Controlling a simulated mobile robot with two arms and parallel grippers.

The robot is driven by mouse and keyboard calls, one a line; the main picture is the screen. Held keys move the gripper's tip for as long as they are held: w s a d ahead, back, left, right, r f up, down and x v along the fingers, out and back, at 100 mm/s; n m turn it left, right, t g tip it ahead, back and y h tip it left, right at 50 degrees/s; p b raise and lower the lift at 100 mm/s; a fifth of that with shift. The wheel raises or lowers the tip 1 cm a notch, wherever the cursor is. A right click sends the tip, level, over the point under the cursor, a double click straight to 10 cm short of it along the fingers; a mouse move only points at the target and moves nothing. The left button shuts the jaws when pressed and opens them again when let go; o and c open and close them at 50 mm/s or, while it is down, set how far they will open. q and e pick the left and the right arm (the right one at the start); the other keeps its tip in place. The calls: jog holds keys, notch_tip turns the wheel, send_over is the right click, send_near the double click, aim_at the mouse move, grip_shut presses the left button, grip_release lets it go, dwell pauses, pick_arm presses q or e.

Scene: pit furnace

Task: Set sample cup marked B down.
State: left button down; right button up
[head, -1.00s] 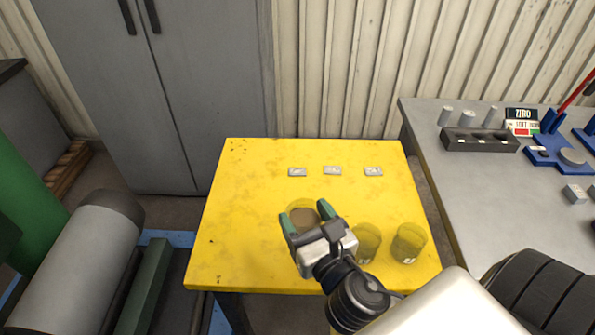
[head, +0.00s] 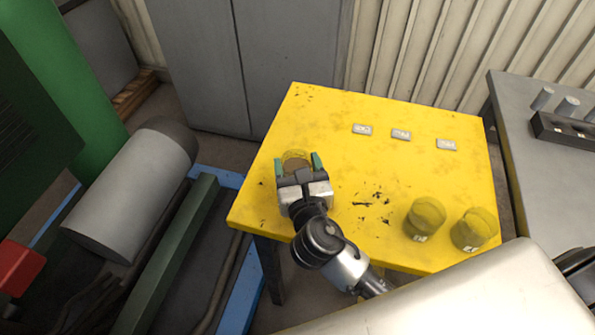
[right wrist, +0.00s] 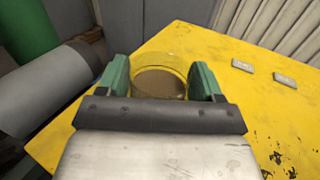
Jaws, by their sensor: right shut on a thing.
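My right gripper (head: 297,170) is shut around a clear, yellow-tinted cup (head: 295,156) with brown contents. The cup is upright between the green fingers, over the left part of the yellow table (head: 335,110). Its mark is hidden, so I cannot read whether it is B. I cannot tell whether its base touches the table. The right wrist view shows the cup (right wrist: 160,77) between both fingers. Two similar cups, one (head: 425,218) and another (head: 474,229), stand near the table's front right; their small white labels are too small to read. My left gripper is out of view.
Three small grey plates, left (head: 362,130), middle (head: 401,135) and right (head: 446,145), lie in a row toward the back. The table between gripper and plates is clear. A grey bench (head: 545,165) stands right, a grey cylinder (head: 130,195) on the left.

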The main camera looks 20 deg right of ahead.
jog(key=shift+f, duration=0.7)
jog(key=shift+f, duration=0.1)
jog(key=o, duration=0.9)
jog(key=s, duration=0.4)
jog(key=s+a, duration=0.1)
jog(key=s, duration=0.3)
jog(key=s+b, duration=0.1)
jog(key=s, duration=0.3)
jog(key=shift+a, duration=0.2)
